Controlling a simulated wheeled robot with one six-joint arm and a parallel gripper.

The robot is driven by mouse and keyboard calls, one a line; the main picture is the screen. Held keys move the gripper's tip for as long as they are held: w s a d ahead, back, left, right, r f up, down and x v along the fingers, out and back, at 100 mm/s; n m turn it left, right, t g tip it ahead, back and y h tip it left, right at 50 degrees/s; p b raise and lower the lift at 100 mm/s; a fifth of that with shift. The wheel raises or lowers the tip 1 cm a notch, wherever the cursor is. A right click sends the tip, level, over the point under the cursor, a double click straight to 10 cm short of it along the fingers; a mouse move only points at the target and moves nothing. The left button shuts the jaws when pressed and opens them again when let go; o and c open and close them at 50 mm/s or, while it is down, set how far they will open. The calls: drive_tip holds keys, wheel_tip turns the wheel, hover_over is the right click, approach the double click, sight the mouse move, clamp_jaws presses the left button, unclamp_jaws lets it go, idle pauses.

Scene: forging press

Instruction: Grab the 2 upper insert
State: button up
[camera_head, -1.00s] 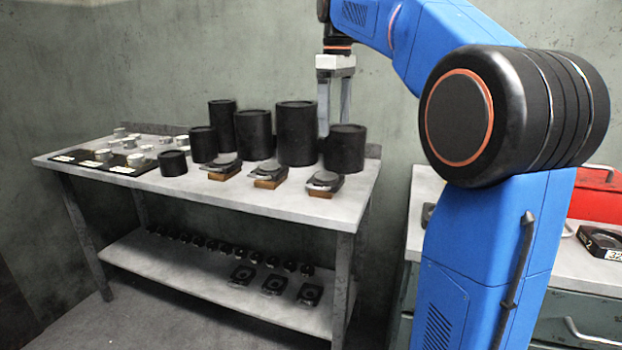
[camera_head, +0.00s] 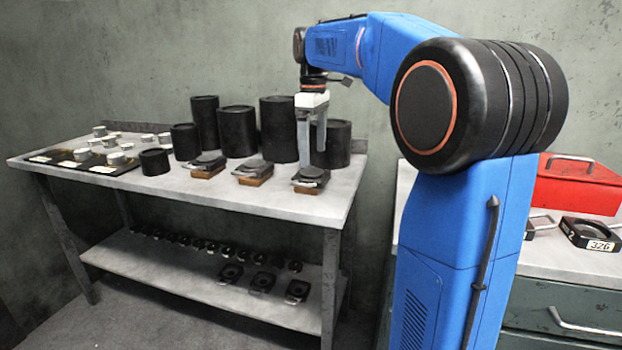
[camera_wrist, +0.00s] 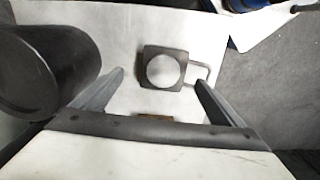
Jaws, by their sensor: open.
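Three dark inserts with pale round tops and small handles sit on wooden blocks along the table's front: left (camera_head: 207,161), middle (camera_head: 253,168) and right (camera_head: 312,174). I cannot read a number on any of them. My gripper (camera_head: 311,153) points down at the right insert, fingers apart and empty. In the wrist view, the square insert (camera_wrist: 150,82) with its pale disc lies between and slightly beyond the fingertips (camera_wrist: 160,78), its wire handle toward the right finger. The wooden block is mostly hidden there. I cannot tell whether the fingers touch the insert.
Tall black cylinders (camera_head: 279,130) stand close behind the inserts; one (camera_wrist: 45,70) is near the left finger. Small metal discs (camera_head: 116,158) lie at the table's left. More dark square parts (camera_head: 263,278) lie on the lower shelf. A red toolbox (camera_head: 578,186) stands at right.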

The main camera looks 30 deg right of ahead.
sight(312, 171)
drive_tip(key=shift+s+a+f, duration=0.1)
drive_tip(key=shift+a+f, duration=0.05)
drive_tip(key=shift+f, duration=1.4)
drive_tip(key=shift+s+a+f, duration=0.1)
drive_tip(key=shift+a+f, duration=0.05)
drive_tip(key=shift+f, duration=1.35)
drive_tip(key=shift+c, duration=0.3)
drive_tip(key=shift+r, duration=0.1)
drive_tip(key=c, duration=2.1)
